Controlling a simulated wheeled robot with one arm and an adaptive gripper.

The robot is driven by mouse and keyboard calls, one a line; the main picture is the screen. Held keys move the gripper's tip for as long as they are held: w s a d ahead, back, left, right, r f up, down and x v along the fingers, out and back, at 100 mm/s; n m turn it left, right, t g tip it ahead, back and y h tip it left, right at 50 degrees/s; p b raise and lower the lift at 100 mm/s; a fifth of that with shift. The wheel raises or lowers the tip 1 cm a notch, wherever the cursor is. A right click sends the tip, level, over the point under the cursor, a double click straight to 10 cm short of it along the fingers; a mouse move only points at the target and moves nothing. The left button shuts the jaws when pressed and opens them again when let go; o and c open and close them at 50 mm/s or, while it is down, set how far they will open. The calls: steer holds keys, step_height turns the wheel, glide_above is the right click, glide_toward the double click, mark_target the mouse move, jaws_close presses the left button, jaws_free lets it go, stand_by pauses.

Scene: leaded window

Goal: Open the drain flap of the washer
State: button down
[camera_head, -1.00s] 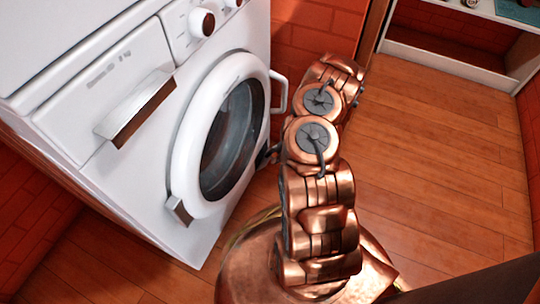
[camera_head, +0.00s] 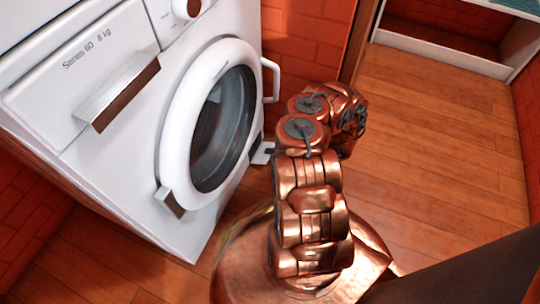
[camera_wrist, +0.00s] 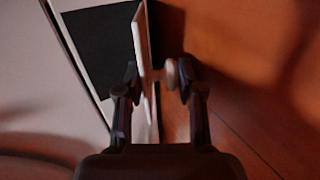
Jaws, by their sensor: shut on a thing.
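The white washer (camera_head: 110,150) stands at the left in the head view, its round door (camera_head: 215,120) shut. Its drain flap (camera_head: 262,157) shows low at the washer's right side and stands out from the front. In the wrist view the flap (camera_wrist: 143,50) is a pale panel swung away from a dark opening (camera_wrist: 97,45). My gripper (camera_wrist: 160,82) is shut on the flap, with one finger on its inner side and the other at the small round knob (camera_wrist: 171,73). In the head view my arm mostly hides the gripper.
Wooden floor (camera_head: 440,130) lies clear to the right of my arm. A brick wall (camera_head: 305,45) stands behind the washer. A white shelf unit (camera_head: 450,55) is at the back right.

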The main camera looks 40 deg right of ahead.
steer(key=shift+f, duration=0.2)
stand_by(0.3)
steer(key=c, duration=0.8)
jaws_free()
steer(key=shift+r, duration=0.15)
